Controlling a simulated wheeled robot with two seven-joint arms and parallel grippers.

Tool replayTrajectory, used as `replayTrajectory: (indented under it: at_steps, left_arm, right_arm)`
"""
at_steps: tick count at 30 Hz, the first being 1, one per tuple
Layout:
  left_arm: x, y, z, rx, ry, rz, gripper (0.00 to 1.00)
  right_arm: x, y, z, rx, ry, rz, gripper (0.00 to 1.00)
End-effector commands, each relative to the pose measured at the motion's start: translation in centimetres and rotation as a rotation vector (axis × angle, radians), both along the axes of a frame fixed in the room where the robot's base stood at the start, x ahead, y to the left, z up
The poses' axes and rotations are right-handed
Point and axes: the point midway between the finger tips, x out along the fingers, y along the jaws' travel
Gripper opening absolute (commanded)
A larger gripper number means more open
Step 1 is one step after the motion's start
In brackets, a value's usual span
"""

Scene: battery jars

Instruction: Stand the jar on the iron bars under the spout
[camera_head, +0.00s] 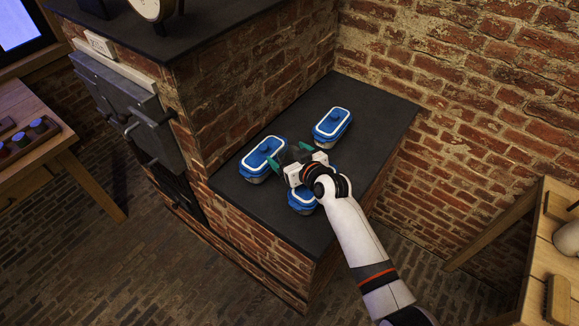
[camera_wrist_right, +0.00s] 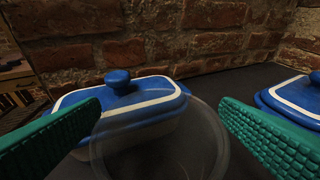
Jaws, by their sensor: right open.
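A clear glass jar (camera_wrist_right: 160,145) shows faintly in the right wrist view as a see-through round outline. In the head view my right gripper (camera_head: 290,155) is open low over the dark slab, among blue-lidded dishes; the jar is hard to make out there. I see no iron bars or spout in either view. My left gripper is not in view.
Blue-lidded dishes stand close by on the dark slab (camera_head: 350,182): one to the left (camera_head: 263,158), one behind (camera_head: 332,124), and one partly under my right wrist (camera_head: 302,202). A brick wall (camera_head: 450,110) rises behind. The slab's right side is clear.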

Motion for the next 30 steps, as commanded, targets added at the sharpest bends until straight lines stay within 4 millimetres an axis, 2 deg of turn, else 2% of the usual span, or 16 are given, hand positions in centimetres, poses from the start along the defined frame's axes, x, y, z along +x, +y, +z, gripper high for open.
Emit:
replayTrajectory:
  at_steps: [3, 4, 15, 16, 17, 23, 26, 30]
  left_arm:
    - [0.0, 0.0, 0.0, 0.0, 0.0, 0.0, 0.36]
    - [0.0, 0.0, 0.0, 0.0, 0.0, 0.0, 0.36]
    - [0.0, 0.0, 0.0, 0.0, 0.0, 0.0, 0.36]
    - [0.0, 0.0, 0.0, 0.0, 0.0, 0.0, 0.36]
    - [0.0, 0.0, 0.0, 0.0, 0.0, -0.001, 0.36]
    - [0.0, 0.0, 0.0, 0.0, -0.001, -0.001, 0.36]
    - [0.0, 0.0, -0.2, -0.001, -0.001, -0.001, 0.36]
    - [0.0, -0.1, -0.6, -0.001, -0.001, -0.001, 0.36]
  right_arm:
    - [0.0, 0.0, 0.0, 0.0, 0.0, 0.0, 0.86]
    - [0.0, 0.0, 0.0, 0.0, 0.0, 0.0, 0.83]
    - [0.0, 0.0, 0.0, 0.0, 0.0, 0.0, 0.22]
    - [0.0, 0.0, 0.1, 0.001, -0.001, 0.0, 0.21]
    - [0.0, 0.0, 0.1, 0.001, -0.001, 0.0, 0.15]
    - [0.0, 0.0, 0.3, 0.0, -0.002, 0.0, 0.15]
    - [0.0, 0.1, 1.3, 0.001, -0.005, 0.002, 0.15]
    - [0.0, 0.1, 4.0, 0.003, -0.009, 0.001, 0.15]
